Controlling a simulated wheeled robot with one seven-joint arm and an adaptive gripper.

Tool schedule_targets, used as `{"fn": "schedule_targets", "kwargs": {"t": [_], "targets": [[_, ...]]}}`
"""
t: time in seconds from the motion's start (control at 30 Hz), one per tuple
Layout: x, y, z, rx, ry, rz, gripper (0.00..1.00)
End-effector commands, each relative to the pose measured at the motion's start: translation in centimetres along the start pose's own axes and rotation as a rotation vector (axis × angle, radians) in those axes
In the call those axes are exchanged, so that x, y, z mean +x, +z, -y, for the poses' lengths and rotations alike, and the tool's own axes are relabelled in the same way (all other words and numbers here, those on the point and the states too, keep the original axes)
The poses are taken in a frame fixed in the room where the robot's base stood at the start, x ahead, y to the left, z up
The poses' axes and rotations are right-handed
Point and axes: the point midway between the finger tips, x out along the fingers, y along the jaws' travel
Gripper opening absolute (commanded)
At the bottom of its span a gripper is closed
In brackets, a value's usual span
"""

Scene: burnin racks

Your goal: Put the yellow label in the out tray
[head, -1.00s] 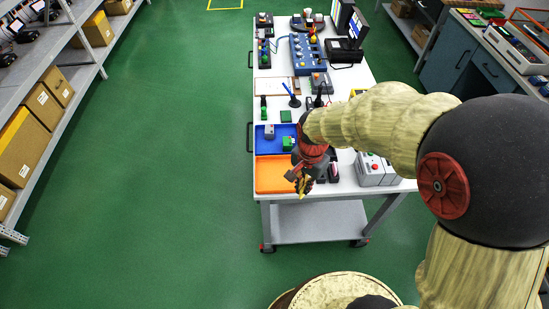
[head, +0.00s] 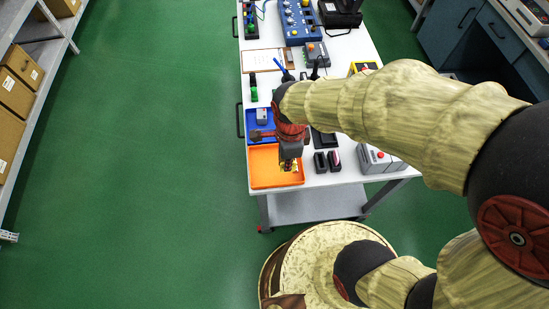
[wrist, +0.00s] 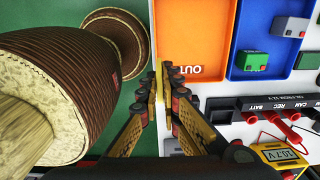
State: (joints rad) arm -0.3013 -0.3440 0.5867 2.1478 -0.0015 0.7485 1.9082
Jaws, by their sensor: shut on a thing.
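The out tray is the orange tray (head: 262,177) at the near left corner of the white cart. In the wrist view, its orange floor (wrist: 190,35) carries the word OUT, upside down. My gripper (head: 288,165) is over the tray's right part in the head view, pointing down. In the wrist view, my gripper (wrist: 166,85) has its fingertips nearly together beside the tray's lettered edge. A thin yellow piece, seemingly the yellow label (wrist: 160,84), shows between the fingertips. It is mostly hidden by the fingers.
A blue tray (wrist: 238,70) adjoins the orange one and holds a green block (wrist: 252,61) and a grey block (wrist: 290,29). Two dark blocks (head: 327,162) and a grey box (head: 382,160) stand to the right. A yellow meter (wrist: 280,155) and red leads (wrist: 282,128) are near.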

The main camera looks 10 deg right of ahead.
Motion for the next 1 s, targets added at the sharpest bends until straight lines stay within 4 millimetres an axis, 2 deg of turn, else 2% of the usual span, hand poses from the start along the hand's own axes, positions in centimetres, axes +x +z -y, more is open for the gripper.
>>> {"fn": "schedule_targets", "kwargs": {"t": [0.1, 0.3, 0.4, 0.63, 0.83, 1.0], "targets": [[1.6, 1.0, 2.5, 0.000, 0.003, -0.001, 0.00], [4.9, 2.0, 5.0, -0.001, 0.003, -0.001, 0.00], [5.8, 2.3, 5.8, -0.001, 0.001, 0.000, 0.00], [6.8, 2.6, 6.7, -0.001, 0.001, 0.000, 0.00], [9.6, 2.8, 7.0, -0.001, 0.003, -0.001, 0.00], [10.2, 2.8, 7.1, -0.001, -0.001, 0.000, 0.00]]}}
